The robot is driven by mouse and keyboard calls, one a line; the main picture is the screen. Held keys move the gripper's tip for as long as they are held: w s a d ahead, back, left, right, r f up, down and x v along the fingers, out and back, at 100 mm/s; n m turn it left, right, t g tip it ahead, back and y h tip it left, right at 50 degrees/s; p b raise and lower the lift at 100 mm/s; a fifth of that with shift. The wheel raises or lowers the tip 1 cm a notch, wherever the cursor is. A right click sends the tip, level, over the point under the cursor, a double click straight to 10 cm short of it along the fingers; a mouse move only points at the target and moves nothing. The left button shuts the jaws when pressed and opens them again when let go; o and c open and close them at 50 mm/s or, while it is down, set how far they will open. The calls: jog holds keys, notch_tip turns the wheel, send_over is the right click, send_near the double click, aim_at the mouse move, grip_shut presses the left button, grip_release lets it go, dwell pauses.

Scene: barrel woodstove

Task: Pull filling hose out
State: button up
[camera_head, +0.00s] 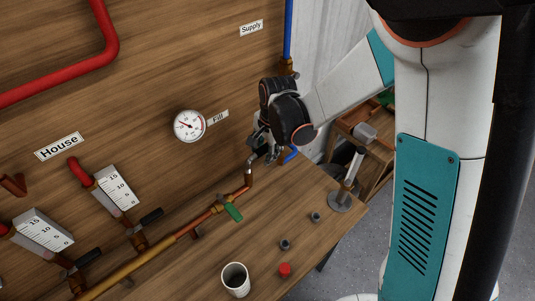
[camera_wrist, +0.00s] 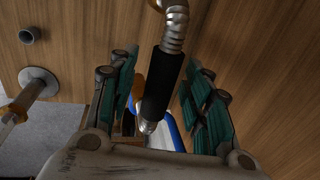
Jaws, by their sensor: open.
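The filling hose shows in the wrist view as a black sleeve (camera_wrist: 162,82) with a ribbed metal part above it and a metal end below. My gripper (camera_wrist: 162,95) is open, with one teal-padded finger on each side of the black sleeve. A gap shows between the sleeve and the right finger; contact on the left is unclear. In the head view, my gripper (camera_head: 262,150) is over the back of the wooden table, by the panel, and largely hides the hose. A blue hose or pipe (camera_head: 291,155) shows just beyond it.
The copper pipe (camera_head: 205,217) with a green valve handle (camera_head: 233,212) runs along the panel. A white cup (camera_head: 235,279), a red cap (camera_head: 285,269) and small grey fittings (camera_head: 285,244) stand on the table (camera_head: 190,270). An upright metal post (camera_head: 347,185) stands at its right corner.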

grip_shut()
jog(key=shift+r+p, duration=0.75)
jog(key=shift+r, duration=0.45)
dwell(1.0)
jog(key=shift+r+p, duration=0.85)
jog(key=shift+r, duration=0.5)
jog(key=shift+r+p, duration=0.95)
jog(key=shift+r, duration=0.55)
jog(key=shift+f, duration=0.1)
